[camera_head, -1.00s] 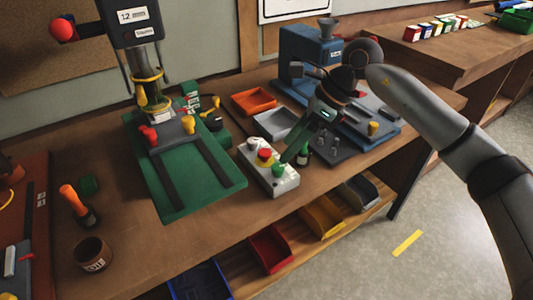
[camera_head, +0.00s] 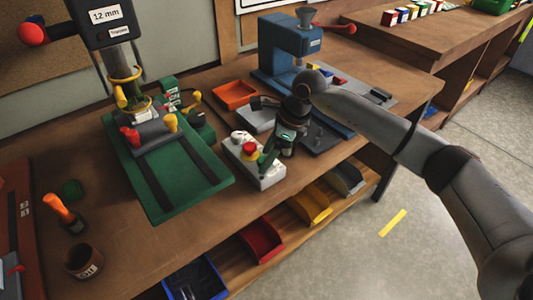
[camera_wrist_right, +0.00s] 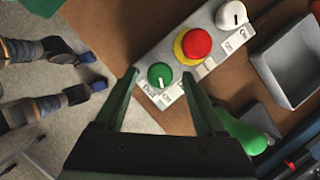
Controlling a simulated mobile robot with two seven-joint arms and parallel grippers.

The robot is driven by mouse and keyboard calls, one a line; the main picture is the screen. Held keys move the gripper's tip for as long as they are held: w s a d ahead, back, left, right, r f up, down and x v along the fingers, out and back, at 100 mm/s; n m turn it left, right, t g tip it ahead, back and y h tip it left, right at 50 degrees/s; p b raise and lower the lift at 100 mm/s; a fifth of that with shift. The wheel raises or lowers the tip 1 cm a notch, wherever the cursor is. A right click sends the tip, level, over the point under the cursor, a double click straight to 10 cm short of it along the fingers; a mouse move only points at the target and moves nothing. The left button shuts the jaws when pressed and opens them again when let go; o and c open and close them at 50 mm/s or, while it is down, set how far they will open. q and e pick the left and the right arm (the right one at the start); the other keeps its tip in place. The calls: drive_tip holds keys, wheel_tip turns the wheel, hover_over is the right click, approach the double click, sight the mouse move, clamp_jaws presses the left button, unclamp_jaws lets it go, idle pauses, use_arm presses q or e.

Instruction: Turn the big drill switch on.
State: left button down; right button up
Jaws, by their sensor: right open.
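A white control box (camera_head: 271,181) stands near the bench's front edge, right of the green-based drill press (camera_head: 216,183). In the right wrist view it carries a green knob (camera_wrist_right: 160,75) with a white mark, a red mushroom button (camera_wrist_right: 197,42) on a yellow ring and a white knob (camera_wrist_right: 231,14). Small labels beside the knobs are hard to read. My left gripper is not in view.
A grey tray (camera_head: 257,118) and an orange tray (camera_head: 235,94) lie behind the box. A blue machine (camera_head: 285,45) stands behind my right arm. A green bottle (camera_wrist_right: 240,132) is close beside one finger in the wrist view. Coloured bins (camera_head: 262,240) sit below the bench edge.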

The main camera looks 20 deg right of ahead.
drive_tip(key=shift+a+f, duration=0.1)
drive_tip(key=shift+f, duration=0.2)
clamp_jaws()
idle(0.5)
